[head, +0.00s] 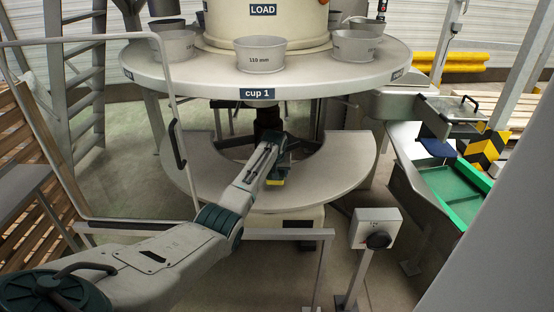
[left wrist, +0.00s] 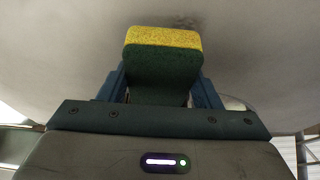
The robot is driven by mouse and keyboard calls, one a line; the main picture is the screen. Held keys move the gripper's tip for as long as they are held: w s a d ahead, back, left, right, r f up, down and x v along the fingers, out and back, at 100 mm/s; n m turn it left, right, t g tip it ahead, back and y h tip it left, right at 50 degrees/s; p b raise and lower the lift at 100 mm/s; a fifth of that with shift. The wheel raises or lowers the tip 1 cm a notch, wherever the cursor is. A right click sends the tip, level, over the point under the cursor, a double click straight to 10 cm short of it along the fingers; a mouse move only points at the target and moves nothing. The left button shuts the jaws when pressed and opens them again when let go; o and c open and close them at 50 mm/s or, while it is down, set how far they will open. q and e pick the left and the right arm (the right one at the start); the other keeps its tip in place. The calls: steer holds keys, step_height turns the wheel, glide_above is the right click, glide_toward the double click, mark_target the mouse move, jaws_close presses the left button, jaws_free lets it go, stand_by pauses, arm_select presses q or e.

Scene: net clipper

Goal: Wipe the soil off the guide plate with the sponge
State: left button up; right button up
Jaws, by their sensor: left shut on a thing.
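The sponge (left wrist: 162,62), yellow on one face and dark green on the other, sits between the fingers of my left gripper (left wrist: 160,80), which is shut on it. In the head view, my left gripper (head: 276,168) is under the round table, by the opening of a lower ring-shaped plate (head: 335,165); a yellow bit of the sponge (head: 275,183) shows there. In the left wrist view, a pale grey surface (left wrist: 60,50) fills the background, with a dark smudge (left wrist: 188,20) just beyond the sponge. I cannot tell whether they touch, or which plate this is. My right gripper is not in view.
The round table (head: 170,75) labelled "cup 1" overhangs the lower plate and carries several grey cups (head: 260,55). A thin metal frame (head: 175,130) stands at the left. A switch box (head: 375,228) on a post and a green-lined chute (head: 450,190) stand at the right.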

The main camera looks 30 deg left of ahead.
arm_select(q)
step_height(320, 180, up, 3)
steer(key=shift+w+f+p, duration=0.1)
steer(key=shift+p, duration=0.9)
steer(key=shift+r+p, duration=0.5)
steer(key=shift+r, duration=0.2)
